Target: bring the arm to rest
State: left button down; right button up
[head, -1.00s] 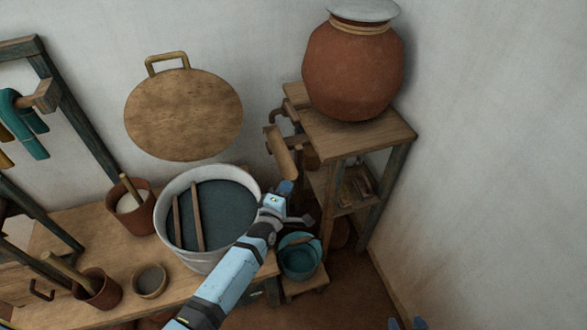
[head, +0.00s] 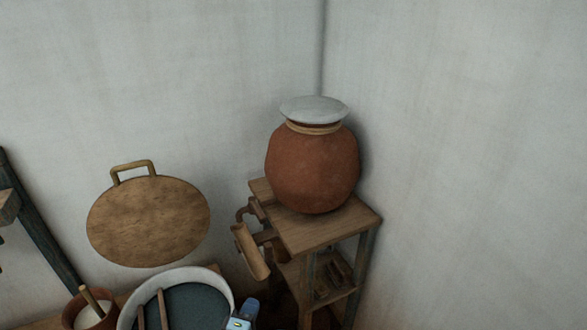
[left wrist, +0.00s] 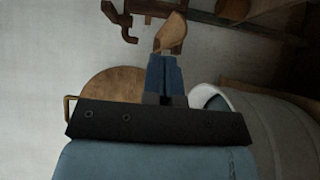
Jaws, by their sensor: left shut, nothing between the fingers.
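My left gripper (head: 249,306) shows only in part at the bottom edge of the head view, beside the right rim of the white vat (head: 220,284). The rest of that arm is below the picture. In the left wrist view its two blue fingers (left wrist: 164,66) are together with nothing between them. Beyond the fingertips in that view is a wooden piece (left wrist: 171,33); I cannot tell its distance. My right gripper is not in view.
The vat holds dark liquid and has sticks across it. A brown pot (head: 92,314) stands left of it. A wooden stand (head: 318,234) in the corner bears a lidded clay jar (head: 312,168). A round wooden board (head: 148,222) is at the wall.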

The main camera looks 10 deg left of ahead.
pick_arm(q)
jog(key=s+a+m+g, duration=0.3)
jog(key=s+m+g, duration=0.3)
jog(key=s+m, duration=1.3)
jog(key=s, duration=0.4)
jog(key=shift+s+f+g+h, duration=0.2)
jog(key=shift+f+g+h, duration=0.1)
jog(key=shift+g, duration=0.1)
jog(key=shift+a, duration=0.1)
